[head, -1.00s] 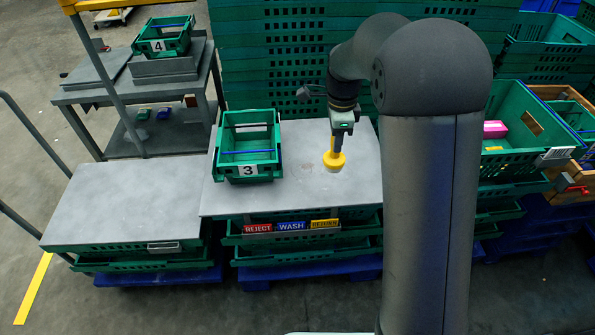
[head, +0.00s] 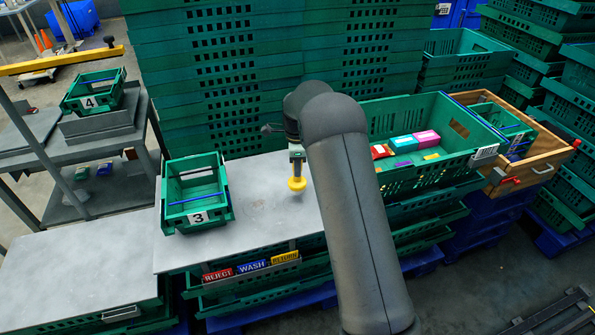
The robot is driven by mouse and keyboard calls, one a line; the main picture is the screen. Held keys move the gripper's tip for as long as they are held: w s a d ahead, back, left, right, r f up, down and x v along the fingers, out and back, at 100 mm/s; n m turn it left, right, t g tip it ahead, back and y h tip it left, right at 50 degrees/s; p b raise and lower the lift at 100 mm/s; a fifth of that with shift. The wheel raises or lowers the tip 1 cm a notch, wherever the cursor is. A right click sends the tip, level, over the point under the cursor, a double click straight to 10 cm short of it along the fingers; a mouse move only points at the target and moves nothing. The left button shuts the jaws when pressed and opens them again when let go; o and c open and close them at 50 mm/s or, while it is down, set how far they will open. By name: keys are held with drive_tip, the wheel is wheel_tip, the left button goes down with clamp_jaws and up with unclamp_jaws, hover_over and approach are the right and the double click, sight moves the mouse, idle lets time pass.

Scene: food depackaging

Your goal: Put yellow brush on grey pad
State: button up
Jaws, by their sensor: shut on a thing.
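The yellow brush (head: 297,184) hangs upright below my gripper (head: 297,166), which is shut on it. The brush is over the right part of the grey tabletop (head: 255,208), right of the green crate marked 3. I cannot tell whether its bristles touch the surface. I cannot single out a separate grey pad. Grey flat surfaces show on the tabletop, on the lower table (head: 70,270) at the left, and on the rack shelf (head: 65,205) at the far left.
Crate 3 (head: 197,218) stands on the tabletop. Crate 4 (head: 90,103) stands on the rack's upper level. Small green (head: 82,172) and blue (head: 104,170) items lie on the rack's lower shelf. A green crate with coloured boxes (head: 404,143) is at the right.

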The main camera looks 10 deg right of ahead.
drive_tip(key=shift+w+d+f, duration=0.25)
drive_tip(key=shift+w+f, duration=0.05)
drive_tip(key=shift+f, duration=1.6)
drive_tip(key=shift+f, duration=0.15)
drive_tip(key=o, duration=1.1)
drive_tip(key=shift+c, duration=0.2)
